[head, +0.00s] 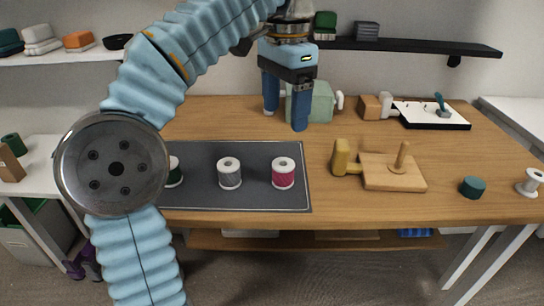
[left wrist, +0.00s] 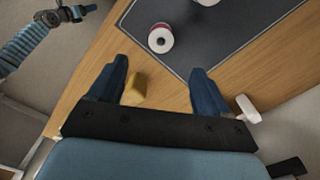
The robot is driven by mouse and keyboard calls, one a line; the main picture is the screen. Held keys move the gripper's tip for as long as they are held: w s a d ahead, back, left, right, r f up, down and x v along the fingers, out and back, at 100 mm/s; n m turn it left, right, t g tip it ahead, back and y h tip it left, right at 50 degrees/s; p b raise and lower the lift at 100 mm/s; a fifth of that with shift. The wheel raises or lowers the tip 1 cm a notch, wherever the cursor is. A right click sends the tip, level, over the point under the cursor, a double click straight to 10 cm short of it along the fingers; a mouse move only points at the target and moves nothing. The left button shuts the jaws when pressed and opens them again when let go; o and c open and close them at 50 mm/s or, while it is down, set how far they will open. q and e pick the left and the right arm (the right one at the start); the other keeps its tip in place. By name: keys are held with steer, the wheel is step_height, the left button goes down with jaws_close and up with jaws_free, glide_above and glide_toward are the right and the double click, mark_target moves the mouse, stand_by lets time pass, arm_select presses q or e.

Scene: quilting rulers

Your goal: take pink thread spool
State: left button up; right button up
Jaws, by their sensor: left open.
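The pink thread spool (head: 283,176) stands upright near the right end of a dark grey mat (head: 255,158) on the wooden table. It also shows in the left wrist view (left wrist: 161,39), beyond my open fingers, with its white top toward the camera. My left gripper (head: 285,120) hangs fingers down above the table, behind the spool and apart from it. Its two blue fingers are spread and empty, also in the left wrist view (left wrist: 156,82). My right gripper (left wrist: 68,14) seems to show small at the upper left of the left wrist view; its jaws are unclear.
A grey spool (head: 229,174) stands left of the pink one, and a green spool (head: 174,172) is partly behind my arm. A yellow mallet (head: 342,157) and a wooden board with a peg (head: 393,175) lie to the right. A green machine (head: 318,103) stands behind.

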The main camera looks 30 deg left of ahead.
arm_select(q)
steer(key=b, duration=0.4)
glide_above(283, 166)
steer(key=s, duration=0.1)
step_height(283, 166, down, 8)
steer(key=f+b, duration=0.1)
steer(key=f, duration=0.4)
steer(key=shift+w+d+f+b, duration=0.1)
steer(key=shift+d+f+b, duration=0.1)
steer(key=shift+f+b, duration=0.2)
steer(key=c, duration=1.1)
steer(key=shift+r, duration=0.15)
